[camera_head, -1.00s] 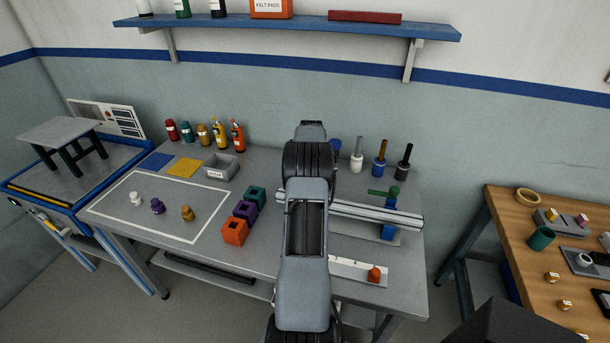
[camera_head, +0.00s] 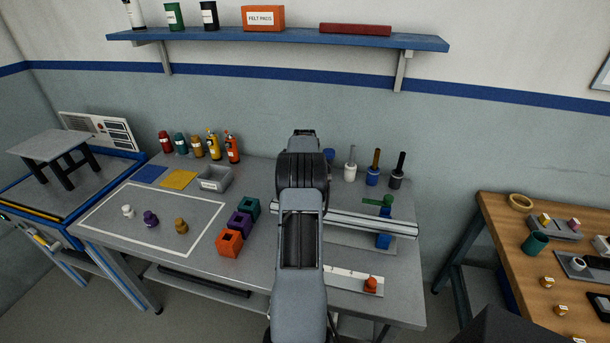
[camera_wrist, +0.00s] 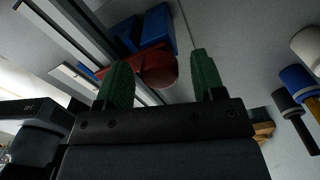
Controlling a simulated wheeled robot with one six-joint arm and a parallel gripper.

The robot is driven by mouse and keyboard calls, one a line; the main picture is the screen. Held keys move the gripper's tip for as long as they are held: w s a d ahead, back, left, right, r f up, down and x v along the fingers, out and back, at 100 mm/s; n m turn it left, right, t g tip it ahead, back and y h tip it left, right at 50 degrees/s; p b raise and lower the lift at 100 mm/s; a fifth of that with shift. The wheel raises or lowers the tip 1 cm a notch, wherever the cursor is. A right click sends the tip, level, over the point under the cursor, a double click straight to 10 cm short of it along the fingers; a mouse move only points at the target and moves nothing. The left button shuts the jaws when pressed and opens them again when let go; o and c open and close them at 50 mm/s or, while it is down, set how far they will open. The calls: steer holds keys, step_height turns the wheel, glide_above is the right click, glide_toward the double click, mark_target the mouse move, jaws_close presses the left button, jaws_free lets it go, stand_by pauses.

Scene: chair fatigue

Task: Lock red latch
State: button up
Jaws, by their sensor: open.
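The red latch (camera_wrist: 150,68) shows in the wrist view as a red bar with a rounded end, next to a blue clamp block (camera_wrist: 146,30). My gripper (camera_wrist: 160,62) is open, with green fingers either side of the latch's rounded end in the picture. I cannot tell whether a finger touches it. In the head view my arm hides the gripper and the red latch. A second blue clamp (camera_head: 384,240) with a green latch (camera_head: 378,201) stands at the right end of the metal rail (camera_head: 370,222).
A strip with an orange knob (camera_head: 370,285) lies in front. Orange, purple and teal blocks (camera_head: 238,224) sit left of my arm. A wooden table (camera_head: 500,240) stands at the right.

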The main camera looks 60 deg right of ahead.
step_height(320, 180, up, 13)
steer(key=shift+r, duration=0.2)
stand_by(0.3)
stand_by(0.6)
